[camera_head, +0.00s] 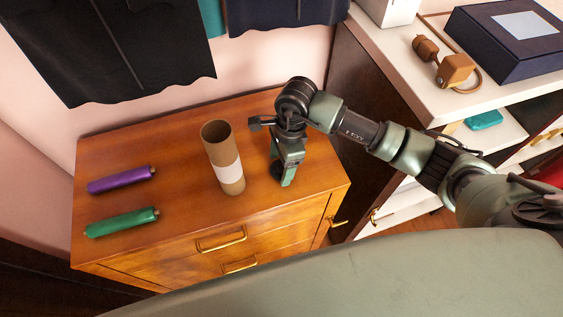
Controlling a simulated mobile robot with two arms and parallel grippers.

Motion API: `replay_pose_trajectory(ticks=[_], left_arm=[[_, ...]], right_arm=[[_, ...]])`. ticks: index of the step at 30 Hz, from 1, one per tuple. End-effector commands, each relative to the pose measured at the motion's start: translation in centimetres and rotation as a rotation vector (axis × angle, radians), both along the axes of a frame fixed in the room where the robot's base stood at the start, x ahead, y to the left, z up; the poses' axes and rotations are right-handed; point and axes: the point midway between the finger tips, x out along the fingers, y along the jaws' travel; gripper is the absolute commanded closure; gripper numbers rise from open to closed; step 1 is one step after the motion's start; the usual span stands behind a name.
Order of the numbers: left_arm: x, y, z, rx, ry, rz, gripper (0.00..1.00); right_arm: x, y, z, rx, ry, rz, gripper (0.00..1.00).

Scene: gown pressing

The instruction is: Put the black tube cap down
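My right gripper (282,175) points down over the right part of the wooden dresser top (185,135). A small dark round piece, which looks like the black tube cap (277,169), shows between its fingertips, low at the dresser top. The fingers hide part of it, and I cannot tell whether it touches the wood. An open brown cardboard tube (222,150) with a white label stands upright to the left of the gripper. Its upper end is uncovered. My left gripper is not in view.
A purple roll (121,180) and a green roll (121,222) lie at the dresser's left. Dark gowns (105,50) hang behind. A white shelf (400,60) at the right holds a navy box (510,50) and a brown wooden device (455,70). The dresser top is clear between tube and rolls.

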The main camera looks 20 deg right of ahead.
Motion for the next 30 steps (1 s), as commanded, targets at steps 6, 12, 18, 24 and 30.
replay_pose_trajectory(ticks=[6, 12, 18, 24, 30], left_arm=[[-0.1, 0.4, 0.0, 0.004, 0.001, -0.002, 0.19], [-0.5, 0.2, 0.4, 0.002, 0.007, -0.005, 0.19], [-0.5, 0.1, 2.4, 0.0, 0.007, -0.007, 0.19], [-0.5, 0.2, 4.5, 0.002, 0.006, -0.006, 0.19], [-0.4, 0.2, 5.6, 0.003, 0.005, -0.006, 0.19]], right_arm=[[0.0, -0.1, 0.0, 0.001, 0.001, 0.0, 0.18], [0.0, -0.2, 0.6, 0.0, 0.0, 0.0, 0.18], [0.1, -0.7, 4.1, 0.0, -0.002, 0.002, 0.18], [0.1, -1.3, 8.4, -0.001, -0.002, 0.001, 0.18], [0.1, -1.7, 11.2, 0.001, 0.0, 0.0, 0.18]])
